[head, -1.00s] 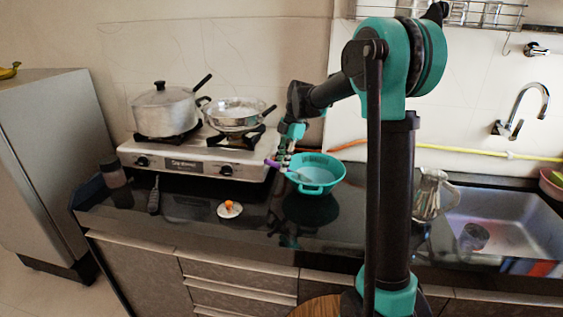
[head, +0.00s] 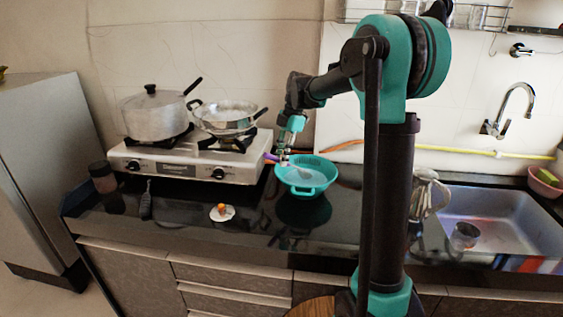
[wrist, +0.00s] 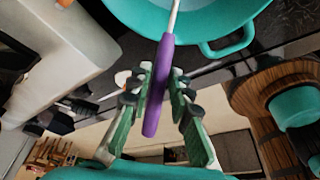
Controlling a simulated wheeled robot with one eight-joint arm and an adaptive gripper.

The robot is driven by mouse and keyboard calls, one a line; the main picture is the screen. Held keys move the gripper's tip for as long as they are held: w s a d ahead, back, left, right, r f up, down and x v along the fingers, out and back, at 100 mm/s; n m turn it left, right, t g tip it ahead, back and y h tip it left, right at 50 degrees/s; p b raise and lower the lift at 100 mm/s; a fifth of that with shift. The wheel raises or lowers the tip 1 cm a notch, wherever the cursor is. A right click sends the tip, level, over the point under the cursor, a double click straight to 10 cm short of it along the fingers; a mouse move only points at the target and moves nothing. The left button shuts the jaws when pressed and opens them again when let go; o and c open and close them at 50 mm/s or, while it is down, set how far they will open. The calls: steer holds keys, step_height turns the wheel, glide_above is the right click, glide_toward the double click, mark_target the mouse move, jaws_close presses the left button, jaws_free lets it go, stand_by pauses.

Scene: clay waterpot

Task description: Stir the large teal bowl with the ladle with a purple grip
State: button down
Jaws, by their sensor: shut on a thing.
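The ladle's purple grip (wrist: 157,95) is held between the fingers of my gripper (wrist: 160,78) in the wrist view. Its pale shaft (wrist: 174,16) runs from the grip up over the large teal bowl (wrist: 228,46). In the head view the teal bowl (head: 318,188) sits on the dark counter right of the stove. My gripper (head: 284,159) is at its left rim, with the purple grip (head: 270,157) sticking out to the left. The ladle's head lies inside the bowl area; whether it touches the bottom, I cannot tell.
A white stove (head: 170,168) with a lidded pot (head: 155,116) and a pan (head: 224,120) stands left of the bowl. A small white dish (head: 221,213) with an orange item lies on the counter. A sink (head: 490,220) and a striped jug (head: 424,195) are to the right.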

mark_target(272, 159)
steer(key=shift+r, duration=0.85)
steer(key=shift+s+a+f+t+h, duration=0.3)
steer(key=shift+a+f+t+h, duration=0.1)
steer(key=shift+a+f+h, duration=0.15)
steer(key=t+h, duration=0.1)
steer(key=s+a+f+t+h, duration=0.1)
steer(key=h, duration=0.1)
steer(key=a+f+t+h, duration=0.1)
steer(key=h, duration=0.1)
steer(key=shift+s+f+t, duration=0.15)
steer(key=shift+s+t, duration=0.15)
steer(key=shift+a+r, duration=0.1)
steer(key=shift+r, duration=0.85)
